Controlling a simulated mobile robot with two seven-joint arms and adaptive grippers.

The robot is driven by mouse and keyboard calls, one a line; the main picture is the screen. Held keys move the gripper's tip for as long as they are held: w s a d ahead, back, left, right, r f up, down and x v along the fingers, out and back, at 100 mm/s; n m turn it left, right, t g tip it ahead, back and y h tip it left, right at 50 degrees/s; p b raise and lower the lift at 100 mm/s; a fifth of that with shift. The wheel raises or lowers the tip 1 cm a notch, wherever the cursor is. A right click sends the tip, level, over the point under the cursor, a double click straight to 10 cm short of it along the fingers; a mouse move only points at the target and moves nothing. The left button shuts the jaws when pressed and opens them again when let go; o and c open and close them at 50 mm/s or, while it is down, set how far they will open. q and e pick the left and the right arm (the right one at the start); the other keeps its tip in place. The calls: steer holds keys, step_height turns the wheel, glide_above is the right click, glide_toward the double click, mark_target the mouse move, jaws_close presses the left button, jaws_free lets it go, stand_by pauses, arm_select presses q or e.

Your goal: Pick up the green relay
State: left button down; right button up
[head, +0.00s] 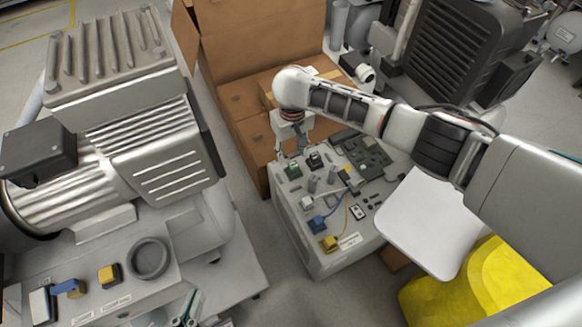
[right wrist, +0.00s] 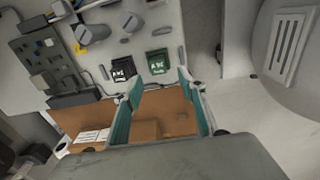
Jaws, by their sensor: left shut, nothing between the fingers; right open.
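The green relay (head: 293,171) stands on the light grey panel near its far left edge in the head view. In the right wrist view the green relay (right wrist: 157,62) is a dark green block with white marks on top, just beyond my fingertips, nearer the right-hand finger. My right gripper (head: 292,150) hangs over the panel's far left edge, close to the relay. In its wrist view the right gripper (right wrist: 156,90) has its teal-lined fingers spread, with nothing between them. My left gripper (head: 184,312) is shut and empty at the bottom of the head view.
A black relay (head: 315,160) stands right beside the green one. The panel (head: 318,262) also carries blue and yellow parts, grey cylinders and a dark board. An open cardboard box (head: 240,130) is behind it. A large compressor (head: 150,140) stands left; a yellow bag (head: 490,275) lies right.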

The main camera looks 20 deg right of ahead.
mark_target(293, 165)
steer(key=shift+s+f, duration=0.2)
steer(key=shift+f, duration=0.85)
steer(key=f+b, duration=0.2)
steer(key=f, duration=0.1)
steer(key=f+b, duration=0.1)
steer(key=shift+s+d+f, duration=0.15)
steer(key=shift+s+d, duration=0.05)
steer(key=shift+d, duration=0.05)
steer(key=shift+w+f, duration=0.1)
steer(key=shift+f, duration=0.15)
steer(key=shift+w, duration=0.1)
steer(key=shift+w+r, duration=0.15)
steer(key=shift+r, duration=0.1)
arm_select(q)
steer(key=d+n, duration=0.1)
steer(key=s+d+n, duration=0.1)
steer(key=d, duration=0.1)
steer(key=d+f+n+h, duration=0.1)
steer(key=n, duration=0.1)
steer(key=shift+s+d+f, duration=0.1)
steer(key=shift+s+d, duration=0.2)
steer(key=shift+d, duration=0.05)
arm_select(e)
jaws_close()
